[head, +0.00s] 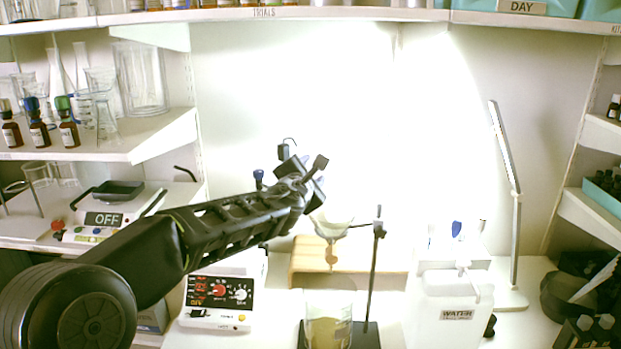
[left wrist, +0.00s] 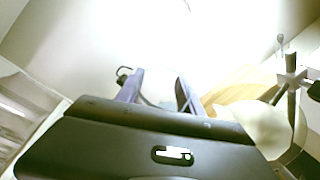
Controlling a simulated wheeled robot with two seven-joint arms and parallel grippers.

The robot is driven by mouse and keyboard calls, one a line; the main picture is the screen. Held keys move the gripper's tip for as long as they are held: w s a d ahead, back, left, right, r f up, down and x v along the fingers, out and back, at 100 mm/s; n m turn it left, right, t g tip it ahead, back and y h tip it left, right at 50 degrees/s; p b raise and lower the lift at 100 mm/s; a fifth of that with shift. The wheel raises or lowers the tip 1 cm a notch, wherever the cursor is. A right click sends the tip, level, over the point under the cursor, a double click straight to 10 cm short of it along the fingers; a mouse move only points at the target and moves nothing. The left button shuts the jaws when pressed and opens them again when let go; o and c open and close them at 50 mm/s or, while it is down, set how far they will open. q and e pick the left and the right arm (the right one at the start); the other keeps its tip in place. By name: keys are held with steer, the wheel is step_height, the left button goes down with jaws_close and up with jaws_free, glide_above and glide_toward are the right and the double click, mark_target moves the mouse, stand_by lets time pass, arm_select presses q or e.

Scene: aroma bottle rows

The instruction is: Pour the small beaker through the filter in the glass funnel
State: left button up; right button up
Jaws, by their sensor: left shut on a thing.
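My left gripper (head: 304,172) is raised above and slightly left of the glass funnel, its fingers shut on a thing. In the left wrist view, a faint clear curved edge, most likely the small beaker, shows between the fingers (left wrist: 160,90). Its tilt and contents cannot be told against the glare. The glass funnel (head: 331,232) holds a whitish filter with brownish liquid at its stem. It hangs in a dark ring stand (head: 374,270). The pale filter also shows at the right of the left wrist view (left wrist: 266,125). A large beaker (head: 329,322) with yellowish liquid stands below. My right gripper is out of view.
A wooden rack (head: 390,256) stands behind the stand. A hotplate (head: 218,295) is on the left, a white water container (head: 452,308) on the right. A lamp (head: 506,160) stands farther right. Shelves with bottles and glassware flank the bench.

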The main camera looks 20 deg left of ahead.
arm_select(q)
steer(key=shift+r+m+t+b, duration=0.45)
steer(key=shift+m+b, duration=0.2)
steer(key=shift+m, duration=0.35)
steer(key=shift+d+r+m+t+y+b, duration=0.15)
steer(key=shift+r+m+t+y+b, duration=0.2)
steer(key=shift+m+b, duration=0.4)
steer(key=shift+s+d+r+m, duration=0.1)
steer(key=shift+d+r+m, duration=0.1)
steer(key=shift+d+m, duration=0.15)
steer(key=shift+s+d+r+m+b, duration=0.15)
steer(key=shift+d+r+m+b, duration=0.05)
steer(key=shift+d+m+b, duration=0.3)
stand_by(1.1)
steer(key=shift+d+r+m+t+b, duration=0.1)
steer(key=shift+r+m+t+b, duration=0.15)
steer(key=shift+m+t+b, duration=0.4)
stand_by(3.7)
